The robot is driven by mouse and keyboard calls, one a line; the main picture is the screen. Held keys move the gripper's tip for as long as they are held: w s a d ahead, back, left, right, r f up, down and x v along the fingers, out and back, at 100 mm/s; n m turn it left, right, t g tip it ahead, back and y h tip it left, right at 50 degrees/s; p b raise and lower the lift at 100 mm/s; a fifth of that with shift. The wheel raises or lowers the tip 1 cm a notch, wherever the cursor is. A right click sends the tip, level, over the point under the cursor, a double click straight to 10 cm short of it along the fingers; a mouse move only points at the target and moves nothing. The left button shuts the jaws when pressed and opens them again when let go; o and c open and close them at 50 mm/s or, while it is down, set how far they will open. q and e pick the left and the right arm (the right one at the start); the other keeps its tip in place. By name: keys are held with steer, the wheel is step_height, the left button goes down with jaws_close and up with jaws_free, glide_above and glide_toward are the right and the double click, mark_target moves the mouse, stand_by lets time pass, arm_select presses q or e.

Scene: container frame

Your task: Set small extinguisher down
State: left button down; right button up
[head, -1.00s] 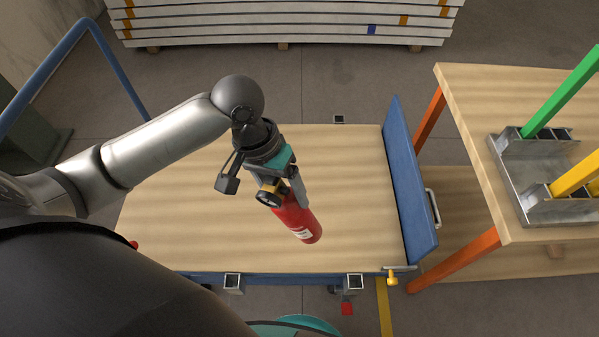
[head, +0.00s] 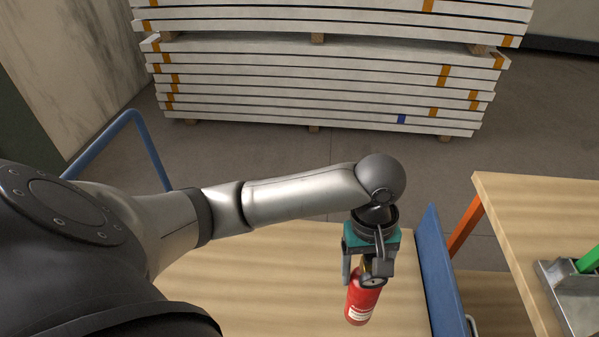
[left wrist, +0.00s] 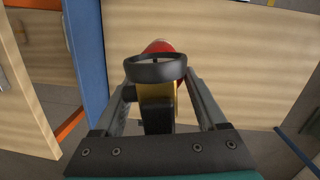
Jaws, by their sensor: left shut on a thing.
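The small extinguisher (head: 360,304) is a red cylinder with a white label. My left gripper (head: 368,276) is shut on it near its top, and the red body hangs below the fingers, a little tilted. In the left wrist view the extinguisher's black ring-shaped handle (left wrist: 156,69) and yellow-brass neck sit between the two fingers, with a bit of red body (left wrist: 158,46) beyond. It is over the wooden top of the blue-framed cart (head: 260,285), near its blue end panel (head: 440,275). I cannot tell whether its base touches the wood. My right gripper is not in view.
A wooden table (head: 520,215) with orange legs stands at the right, with a metal holder (head: 575,300) and a green bar on it. Stacked white panels (head: 320,85) lie at the back. A blue rail (head: 100,145) rises at the left. The cart top left of the extinguisher is clear.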

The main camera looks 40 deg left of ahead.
arm_select(q)
steer(key=shift+w+d+r+n, duration=0.3)
steer(key=shift+r+n, duration=0.1)
steer(key=shift+n, duration=0.25)
steer(key=shift+w+d+r+n, duration=0.2)
steer(key=shift+w+r+n, duration=0.15)
steer(key=shift+n, duration=0.3)
steer(key=shift+f, duration=0.1)
step_height(320, 180, down, 16)
steer(key=b, duration=0.5)
step_height(320, 180, down, 4)
steer(key=shift+r+b, duration=0.2)
steer(key=shift+b, duration=0.6)
steer(key=shift+f, duration=0.2)
jaws_free()
steer(key=shift+s+a+f, duration=0.1)
